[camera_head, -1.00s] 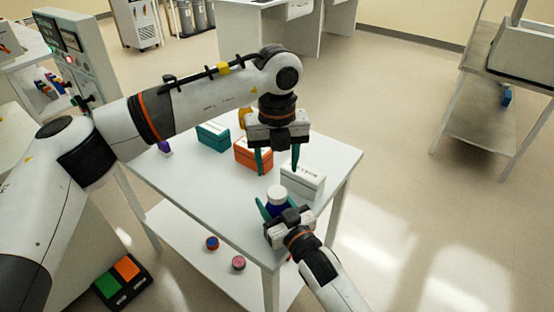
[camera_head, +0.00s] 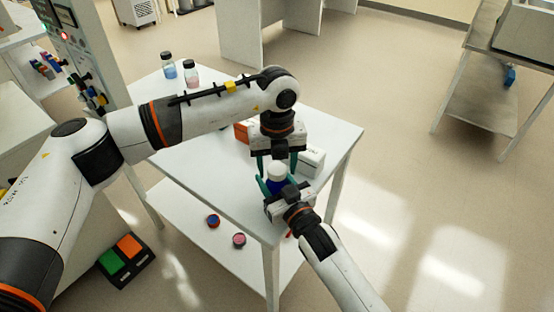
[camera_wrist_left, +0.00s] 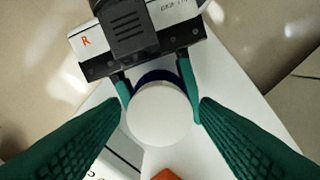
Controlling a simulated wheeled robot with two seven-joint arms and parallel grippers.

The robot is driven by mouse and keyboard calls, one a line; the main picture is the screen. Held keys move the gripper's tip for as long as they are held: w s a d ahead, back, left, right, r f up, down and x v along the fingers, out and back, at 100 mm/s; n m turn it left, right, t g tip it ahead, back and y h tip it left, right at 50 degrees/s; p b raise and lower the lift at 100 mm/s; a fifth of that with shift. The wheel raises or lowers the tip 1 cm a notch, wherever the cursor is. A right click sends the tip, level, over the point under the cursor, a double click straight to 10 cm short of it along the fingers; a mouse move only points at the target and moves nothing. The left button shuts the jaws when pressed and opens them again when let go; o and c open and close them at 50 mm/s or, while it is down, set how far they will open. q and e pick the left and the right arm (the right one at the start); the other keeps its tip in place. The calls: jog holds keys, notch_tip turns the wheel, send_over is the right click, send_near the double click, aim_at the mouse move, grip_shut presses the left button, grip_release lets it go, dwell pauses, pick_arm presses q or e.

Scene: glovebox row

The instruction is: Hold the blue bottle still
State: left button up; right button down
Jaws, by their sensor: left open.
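The blue bottle (camera_head: 276,186) with a white cap (camera_head: 277,170) stands upright near the front corner of the white table (camera_head: 210,188). My right gripper (camera_head: 276,183) has its fingers on opposite sides of the bottle and looks closed on it. In the left wrist view, its fingers lie close against both sides of the bottle, below the round white cap (camera_wrist_left: 160,115). My left gripper (camera_head: 276,162) points down, open and empty, right above the cap. Its green fingers (camera_wrist_left: 160,104) stand apart on either side of the cap. The bottle's lower part is hidden by my right gripper.
A white box (camera_head: 312,161) and an orange box (camera_head: 241,132) stand behind the bottle, partly hidden by my left arm. Two round items (camera_head: 226,231) lie on the lower shelf. The table's left front part is clear.

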pick_arm(q)
jog(key=c, duration=1)
jog(key=m, duration=2.5)
jog(key=shift+m, duration=0.4)
jog(key=o, duration=1.1)
jog(key=shift+o, duration=0.2)
